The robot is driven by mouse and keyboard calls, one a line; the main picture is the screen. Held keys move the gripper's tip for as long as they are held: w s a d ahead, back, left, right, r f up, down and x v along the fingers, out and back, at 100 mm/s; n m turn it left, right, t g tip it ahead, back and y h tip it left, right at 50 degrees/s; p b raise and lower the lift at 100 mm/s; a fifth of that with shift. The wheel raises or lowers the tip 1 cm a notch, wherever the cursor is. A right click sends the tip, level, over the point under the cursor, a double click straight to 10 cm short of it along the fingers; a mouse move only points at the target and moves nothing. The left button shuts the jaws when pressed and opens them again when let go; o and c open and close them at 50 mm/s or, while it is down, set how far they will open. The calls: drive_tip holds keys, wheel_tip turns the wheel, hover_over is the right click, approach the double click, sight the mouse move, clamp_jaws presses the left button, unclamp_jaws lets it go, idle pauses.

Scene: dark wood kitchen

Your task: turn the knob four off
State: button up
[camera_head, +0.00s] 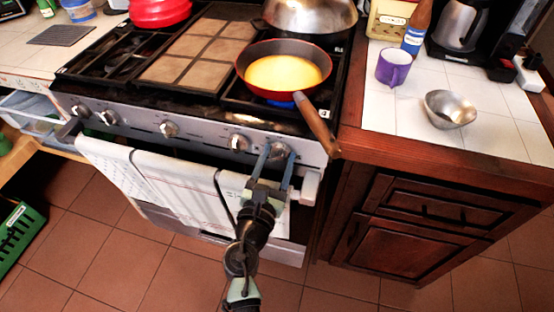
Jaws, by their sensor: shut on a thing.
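The stove (200,128) has a row of knobs on its front panel. Knobs show at the far left (108,117), left of middle (169,129) and right of middle (238,143). The rightmost knob (278,151) sits between the fingertips of my gripper (277,158), which is shut on it. The fingers partly cover this knob, so its exact angle is hard to tell. A red pan (284,72) with yellow contents stands on the front right burner, above this knob. A patch of blue flame (283,103) shows under the pan.
The pan's wooden handle (318,128) juts past the stove front, just right of my gripper. White towels (175,190) hang from the oven handle below. A metal pot (310,14) stands behind the pan. The counter at right holds a purple mug (393,68) and metal bowl (450,109).

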drive_tip(key=m+b, duration=0.1)
drive_tip(key=m, duration=0.2)
drive_tip(key=m+b, duration=0.2)
drive_tip(key=m, duration=0.1)
drive_tip(key=shift+d+f, duration=0.1)
drive_tip(key=shift+f, duration=0.1)
drive_tip(key=m+b, duration=0.3)
drive_tip(key=m, duration=0.3)
drive_tip(key=shift+f+m+b, duration=0.1)
drive_tip(key=shift+m+b, duration=0.2)
drive_tip(key=shift+b, duration=0.05)
drive_tip(key=m+b, duration=0.7)
drive_tip(key=m, duration=0.5)
drive_tip(key=shift+f+b, duration=0.15)
drive_tip(key=shift+b, duration=0.25)
drive_tip(key=o, duration=1.4)
drive_tip(key=v, duration=1.3)
